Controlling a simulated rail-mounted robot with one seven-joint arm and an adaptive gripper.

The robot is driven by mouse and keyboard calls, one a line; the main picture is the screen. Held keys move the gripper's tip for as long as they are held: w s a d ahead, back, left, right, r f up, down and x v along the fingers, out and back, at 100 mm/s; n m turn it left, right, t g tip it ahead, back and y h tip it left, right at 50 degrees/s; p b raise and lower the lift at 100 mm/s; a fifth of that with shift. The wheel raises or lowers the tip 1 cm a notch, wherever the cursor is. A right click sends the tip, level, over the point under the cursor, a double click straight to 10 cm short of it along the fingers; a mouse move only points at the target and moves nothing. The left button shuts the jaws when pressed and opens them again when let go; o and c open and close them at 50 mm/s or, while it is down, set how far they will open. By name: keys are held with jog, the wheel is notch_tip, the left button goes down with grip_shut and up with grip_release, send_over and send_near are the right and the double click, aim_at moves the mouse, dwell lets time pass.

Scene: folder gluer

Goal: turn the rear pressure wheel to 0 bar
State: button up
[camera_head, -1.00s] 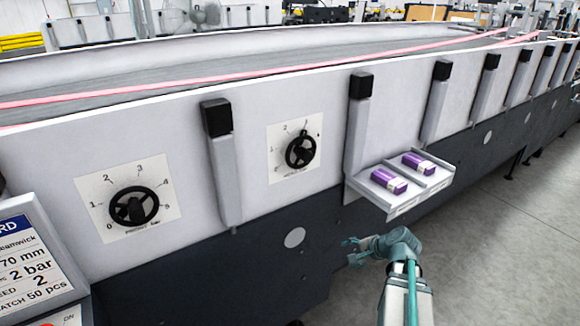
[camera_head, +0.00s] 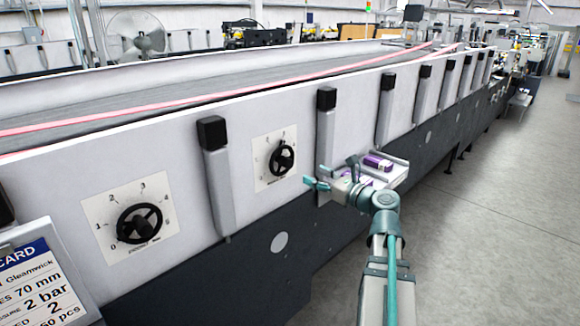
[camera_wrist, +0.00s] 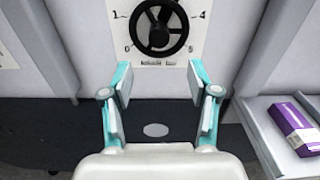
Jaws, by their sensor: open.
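Two black handwheels sit on white dial plates on the machine's pale side wall. The farther handwheel (camera_head: 281,158) is small in the head view; its caption is too small to read. It also shows in the wrist view (camera_wrist: 160,28), on a plate with 0, 1, 4 and 5 visible; its upper part is cut off. The nearer handwheel (camera_head: 139,223) has a 0-to-5 scale. Where either wheel's pointer stands is unclear. My gripper (camera_head: 333,172) is open and empty, right of the farther wheel in the head view. In the wrist view my gripper's fingertips (camera_wrist: 160,80) are below that wheel, not touching it.
A small shelf (camera_head: 396,177) with purple boxes (camera_head: 378,163) juts from the wall behind my gripper. Upright black-capped posts (camera_head: 217,180) stand along the wall, one between the wheels. A job card (camera_head: 36,285) reading 2 bar is at lower left. The floor at right is clear.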

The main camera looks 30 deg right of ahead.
aim_at(291, 165)
jog(key=p+x, duration=0.2)
jog(key=x, duration=0.8)
jog(key=shift+w+a, duration=0.1)
jog(key=shift+a, duration=0.05)
grip_shut()
